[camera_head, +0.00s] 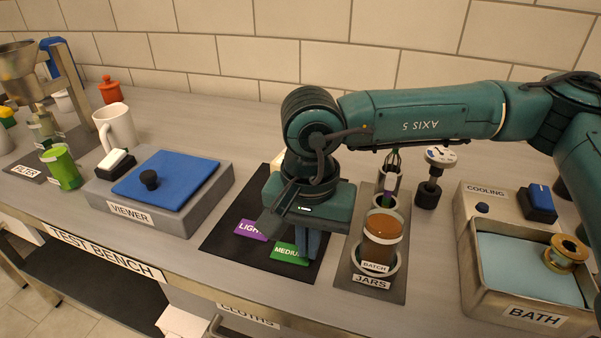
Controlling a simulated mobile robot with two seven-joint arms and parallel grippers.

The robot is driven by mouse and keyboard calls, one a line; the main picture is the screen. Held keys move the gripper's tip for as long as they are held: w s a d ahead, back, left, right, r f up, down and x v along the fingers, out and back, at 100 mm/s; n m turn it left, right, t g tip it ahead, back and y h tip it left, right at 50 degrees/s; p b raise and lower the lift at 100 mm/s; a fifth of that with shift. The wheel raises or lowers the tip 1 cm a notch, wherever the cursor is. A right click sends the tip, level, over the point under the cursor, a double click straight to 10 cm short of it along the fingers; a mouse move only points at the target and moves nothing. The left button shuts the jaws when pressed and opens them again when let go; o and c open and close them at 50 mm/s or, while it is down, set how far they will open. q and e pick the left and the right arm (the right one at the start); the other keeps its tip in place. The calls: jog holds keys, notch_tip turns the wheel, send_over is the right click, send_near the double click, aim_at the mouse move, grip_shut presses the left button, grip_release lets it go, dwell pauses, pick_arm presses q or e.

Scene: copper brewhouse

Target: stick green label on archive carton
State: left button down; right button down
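The green label (289,254), marked MEDIUM, lies on a black mat (226,243) in the middle of the bench. My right gripper (308,243) points down over the mat, with its fingertips beside the right end of the green label. Whether the fingers touch it or are open or shut cannot be made out. A purple label (250,230), marked LIGHT, lies left of the green one, partly behind the gripper. I cannot identify an archive carton for certain; a cream edge shows behind the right wrist. My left gripper is not in view.
Left of the mat is the viewer box (208,202) with a blue lid. Right of it is the jars rack (343,277) holding a brown batch jar (381,240). The cooling bath (484,295) stands far right. A white box (186,321) sits below the bench's front.

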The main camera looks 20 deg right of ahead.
jog(key=shift+s+d+r+p, duration=0.2)
jog(key=shift+r+p, duration=0.15)
jog(key=shift+r, duration=0.55)
jog(key=shift+s+d+r+p, duration=0.1)
jog(key=shift+d+r+p, duration=0.2)
jog(key=shift+r, duration=0.55)
dwell(0.7)
jog(key=shift+a+r, duration=0.1)
jog(key=shift+r, duration=0.05)
notch_tip(320, 180, up, 5)
jog(key=p, duration=0.2)
jog(key=shift+p, duration=0.4)
